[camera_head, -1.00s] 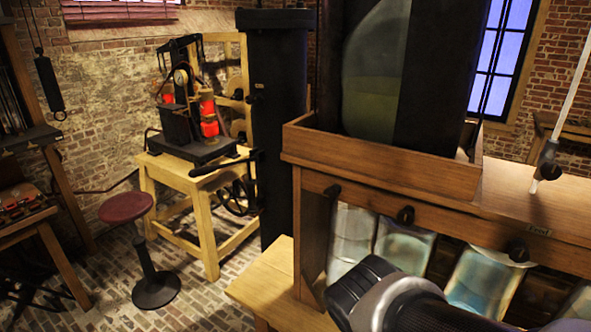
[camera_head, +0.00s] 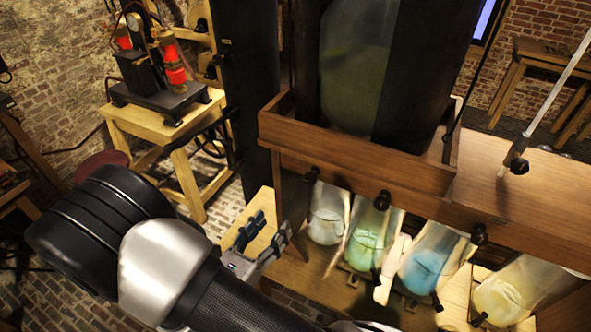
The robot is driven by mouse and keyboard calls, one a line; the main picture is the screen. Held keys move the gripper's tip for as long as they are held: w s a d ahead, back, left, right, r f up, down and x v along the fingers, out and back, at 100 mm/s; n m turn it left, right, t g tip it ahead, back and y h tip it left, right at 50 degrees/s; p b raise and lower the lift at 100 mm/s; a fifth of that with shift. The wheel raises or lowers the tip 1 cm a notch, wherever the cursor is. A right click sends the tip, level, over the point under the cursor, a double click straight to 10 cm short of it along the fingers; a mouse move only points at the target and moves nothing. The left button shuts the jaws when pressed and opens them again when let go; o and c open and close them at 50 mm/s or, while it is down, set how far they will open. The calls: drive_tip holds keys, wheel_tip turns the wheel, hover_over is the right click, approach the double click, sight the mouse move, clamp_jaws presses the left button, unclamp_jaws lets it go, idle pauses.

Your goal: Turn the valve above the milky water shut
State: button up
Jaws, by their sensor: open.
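Several glass jars stand in a row under a wooden shelf. The leftmost jar (camera_head: 328,216) holds pale whitish, cloudy water and best fits the milky one. The others hold green (camera_head: 370,243), blue (camera_head: 428,262) and pale yellow (camera_head: 500,297) water. Black valve knobs sit on the shelf's front edge: one above the whitish jar (camera_head: 311,175), one near the green (camera_head: 382,200), one near the blue (camera_head: 478,234). My gripper (camera_head: 267,233) is open and empty, left of and below the leftmost knob, apart from it. Whether each valve is open cannot be told.
A tall dark case with a glass window (camera_head: 355,70) stands in a wooden tray (camera_head: 350,147) on the shelf. A thin pale rod (camera_head: 560,85) rises at the right. A wooden table with a black-and-red machine (camera_head: 165,75) stands at the back left, beside a dark column (camera_head: 250,90).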

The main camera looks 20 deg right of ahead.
sight(308, 182)
drive_tip(key=p+x, duration=0.1)
drive_tip(key=x, duration=1.6)
drive_tip(key=shift+d+p, duration=0.15)
drive_tip(key=shift+p, duration=0.2)
drive_tip(key=shift+c, duration=0.2)
drive_tip(key=c, duration=1)
